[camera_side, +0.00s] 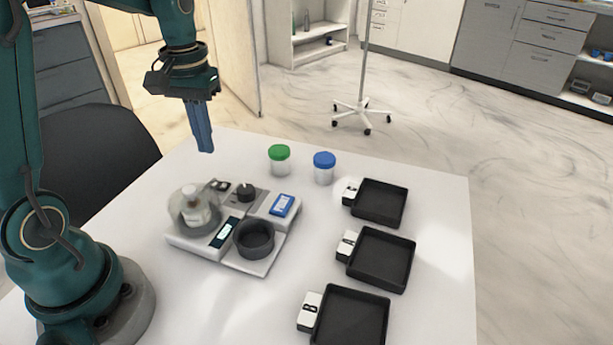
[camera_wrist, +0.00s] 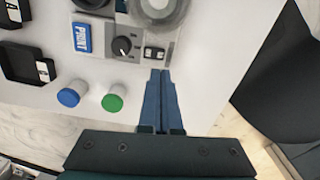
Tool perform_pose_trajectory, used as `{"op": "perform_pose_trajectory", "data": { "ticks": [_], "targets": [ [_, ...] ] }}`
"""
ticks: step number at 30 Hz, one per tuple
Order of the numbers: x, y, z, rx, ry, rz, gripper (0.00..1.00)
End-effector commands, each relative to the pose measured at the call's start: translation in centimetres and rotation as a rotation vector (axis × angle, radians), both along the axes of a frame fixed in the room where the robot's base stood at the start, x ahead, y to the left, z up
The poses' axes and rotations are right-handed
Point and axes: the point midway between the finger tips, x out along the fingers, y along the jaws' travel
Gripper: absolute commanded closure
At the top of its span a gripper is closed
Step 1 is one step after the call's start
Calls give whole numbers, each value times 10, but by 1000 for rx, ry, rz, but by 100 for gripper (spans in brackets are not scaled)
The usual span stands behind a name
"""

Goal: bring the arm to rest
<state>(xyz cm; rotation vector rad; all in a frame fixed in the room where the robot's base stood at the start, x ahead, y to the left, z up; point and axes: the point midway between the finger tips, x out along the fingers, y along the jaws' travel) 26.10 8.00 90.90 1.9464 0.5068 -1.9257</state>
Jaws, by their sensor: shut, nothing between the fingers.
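My gripper (camera_side: 205,150) hangs above the far left edge of the white table, pointing down. Its two blue fingers are together with nothing between them. In the wrist view the shut fingers (camera_wrist: 160,78) show over the table edge, close in the picture to the device with a knob. My arm stands at the left of the side view and reaches up out of the picture.
A white device (camera_side: 178,238) holds a bottle under a clear dome (camera_side: 182,218), a knob, a blue button and a dark round cup (camera_side: 254,239). A green-lidded jar (camera_side: 280,160) and blue-lidded jar (camera_side: 324,168) stand behind. Three black trays (camera_side: 398,203) line the right.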

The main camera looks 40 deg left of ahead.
Motion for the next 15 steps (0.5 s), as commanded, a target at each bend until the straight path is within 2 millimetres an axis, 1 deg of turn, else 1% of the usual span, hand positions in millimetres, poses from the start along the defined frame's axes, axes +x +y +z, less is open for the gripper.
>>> {"op": "perform_pose_trajectory", "data": {
  "ticks": [2,5,9,12,15],
  "targets": [
    [3,-8,12,18,-40,-31,100],
    [-1,-26,31,41,-98,-88,100],
    [-19,-57,55,73,-199,-192,100],
    [-36,-77,64,91,-269,-265,100],
    [-54,-94,69,104,-338,-337,100]
  ]
}}
